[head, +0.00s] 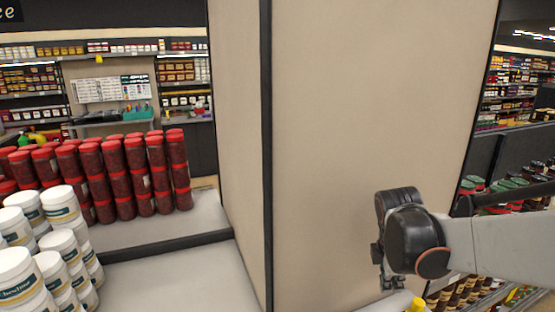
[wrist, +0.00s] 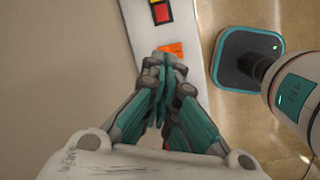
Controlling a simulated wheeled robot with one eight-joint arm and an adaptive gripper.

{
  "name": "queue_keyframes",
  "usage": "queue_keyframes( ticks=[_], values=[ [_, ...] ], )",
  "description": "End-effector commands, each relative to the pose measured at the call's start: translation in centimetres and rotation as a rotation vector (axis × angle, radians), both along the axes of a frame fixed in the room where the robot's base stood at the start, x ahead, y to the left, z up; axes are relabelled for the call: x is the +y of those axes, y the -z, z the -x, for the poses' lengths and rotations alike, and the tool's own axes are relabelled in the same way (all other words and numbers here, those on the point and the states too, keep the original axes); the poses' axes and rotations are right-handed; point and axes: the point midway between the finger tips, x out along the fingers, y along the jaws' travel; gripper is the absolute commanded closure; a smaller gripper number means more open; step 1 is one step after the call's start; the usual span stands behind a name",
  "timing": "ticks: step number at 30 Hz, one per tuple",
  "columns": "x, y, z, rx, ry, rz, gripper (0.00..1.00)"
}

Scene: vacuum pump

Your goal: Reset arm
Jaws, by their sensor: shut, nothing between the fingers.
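My arm reaches in from the right edge in the head view, bent at a dark round joint in front of a tall beige panel (head: 370,130). My gripper (head: 388,285) hangs below that joint, small and partly hidden. In the wrist view my gripper (wrist: 165,62) points up the picture with its teal fingers together at the tips and nothing between them. The fingertips overlap the near part of a pale strip (wrist: 190,38) bearing red, yellow and orange patches. From this view I cannot tell whether they touch it.
Stacked red-lidded jars (head: 125,175) and white tubs (head: 62,205) stand on pale shelves at the left. Stocked shelves (head: 520,85) line the right side. A yellow item (head: 415,304) shows just below my gripper. The beige panel's dark edge (head: 266,150) runs vertically mid-picture.

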Motion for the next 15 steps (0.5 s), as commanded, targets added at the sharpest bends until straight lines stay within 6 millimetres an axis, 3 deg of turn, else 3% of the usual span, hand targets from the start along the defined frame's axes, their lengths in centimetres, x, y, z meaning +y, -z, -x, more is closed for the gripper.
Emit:
queue_keyframes(
  ticks=[8, 15],
  values=[
    [3.1, -1.5, 5.1, -0.227, 0.415, -0.166, 1.0],
    [5.5, -1.5, 9.4, -0.385, 0.779, -0.365, 1.0]
  ],
)
